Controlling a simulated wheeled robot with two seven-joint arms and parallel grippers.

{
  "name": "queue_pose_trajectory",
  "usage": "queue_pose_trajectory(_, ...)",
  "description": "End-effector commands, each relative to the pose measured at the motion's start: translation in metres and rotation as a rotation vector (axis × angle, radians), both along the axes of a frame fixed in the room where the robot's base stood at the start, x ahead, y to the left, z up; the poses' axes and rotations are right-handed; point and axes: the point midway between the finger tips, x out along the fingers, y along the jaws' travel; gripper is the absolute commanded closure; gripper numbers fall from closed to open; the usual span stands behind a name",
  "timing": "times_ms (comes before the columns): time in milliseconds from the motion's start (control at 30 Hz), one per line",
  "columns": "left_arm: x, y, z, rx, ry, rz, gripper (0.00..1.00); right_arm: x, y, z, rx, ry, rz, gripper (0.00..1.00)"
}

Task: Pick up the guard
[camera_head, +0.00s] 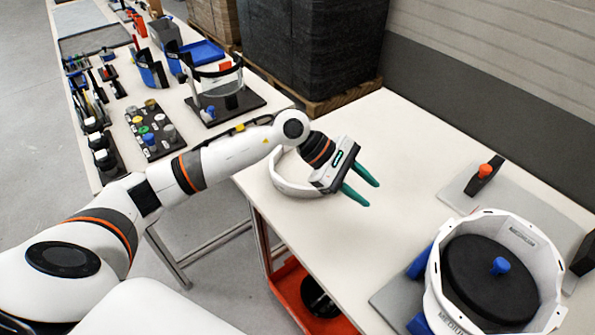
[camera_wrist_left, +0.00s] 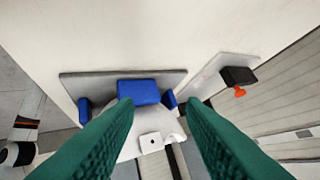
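A white curved band (camera_head: 287,183), which looks like the guard, lies on the near left part of the white table in the head view. My left wrist and gripper body hide its right part. My left gripper (camera_head: 372,194) has its green fingers apart, with nothing between them, above the table just right of the band. The fingers also show apart in the left wrist view (camera_wrist_left: 158,104). The band cannot be made out there. The white helmet shell (camera_head: 447,310) sits at the lower right around a black disc with a blue knob (camera_head: 500,266). My right gripper is not in view.
Blue blocks (camera_head: 419,262) on a grey plate (camera_head: 392,298) flank the shell. A black clamp with an orange knob (camera_head: 485,172) stands behind it. A second table at left holds a rack with a curved guard-like piece (camera_head: 217,72). The main table's middle is clear.

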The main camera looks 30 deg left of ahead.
Motion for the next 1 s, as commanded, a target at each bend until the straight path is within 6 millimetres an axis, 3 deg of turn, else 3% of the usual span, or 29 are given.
queue_pose_trajectory(33, 0.01, 0.034, -0.007, 0.171, -0.033, -0.04, 0.63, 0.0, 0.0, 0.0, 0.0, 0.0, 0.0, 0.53)
queue_pose_trajectory(200, 0.02, 0.148, -0.014, 0.651, -0.021, -0.153, 0.63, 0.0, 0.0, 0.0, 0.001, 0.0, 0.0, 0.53)
queue_pose_trajectory(300, 0.019, 0.194, -0.006, 0.818, 0.023, -0.182, 0.63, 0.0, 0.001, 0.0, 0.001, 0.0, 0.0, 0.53)
queue_pose_trajectory(400, 0.016, 0.219, 0.0, 0.904, 0.06, -0.196, 0.63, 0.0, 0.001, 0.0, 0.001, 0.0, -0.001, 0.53)
queue_pose_trajectory(533, 0.014, 0.227, -0.009, 0.934, 0.077, -0.203, 0.63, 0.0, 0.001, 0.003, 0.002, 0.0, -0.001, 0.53)
queue_pose_trajectory(800, 0.015, 0.226, -0.054, 0.929, 0.076, -0.203, 0.63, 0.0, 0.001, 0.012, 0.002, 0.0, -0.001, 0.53)
queue_pose_trajectory(1000, 0.015, 0.225, -0.068, 0.928, 0.072, -0.203, 0.63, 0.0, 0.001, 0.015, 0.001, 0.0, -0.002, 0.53)
